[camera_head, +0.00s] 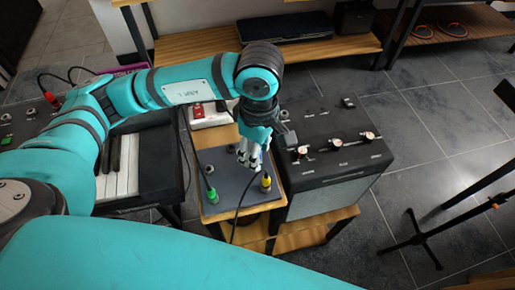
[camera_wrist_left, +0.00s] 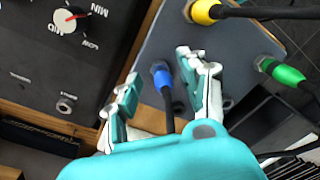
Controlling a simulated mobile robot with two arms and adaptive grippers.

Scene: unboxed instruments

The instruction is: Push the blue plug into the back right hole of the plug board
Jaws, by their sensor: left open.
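The grey plug board (camera_head: 232,203) lies on a small wooden stand, and it also shows in the left wrist view (camera_wrist_left: 240,45). The blue plug (camera_wrist_left: 161,77) stands at the board with its black cable trailing back between my fingers; I cannot tell how deep it sits. My left gripper (camera_head: 249,166) is over the board's back right part. In the left wrist view its open fingers (camera_wrist_left: 160,66) are on either side of the blue plug, with visible gaps. In the head view the gripper hides the blue plug. My right gripper is not in view.
A yellow plug (camera_head: 265,183) stands at the board's front right and a green plug (camera_head: 212,196) at its front left, both with black cables. A black amplifier (camera_head: 335,160) with knobs stands close on the right. A keyboard (camera_head: 120,178) is on the left.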

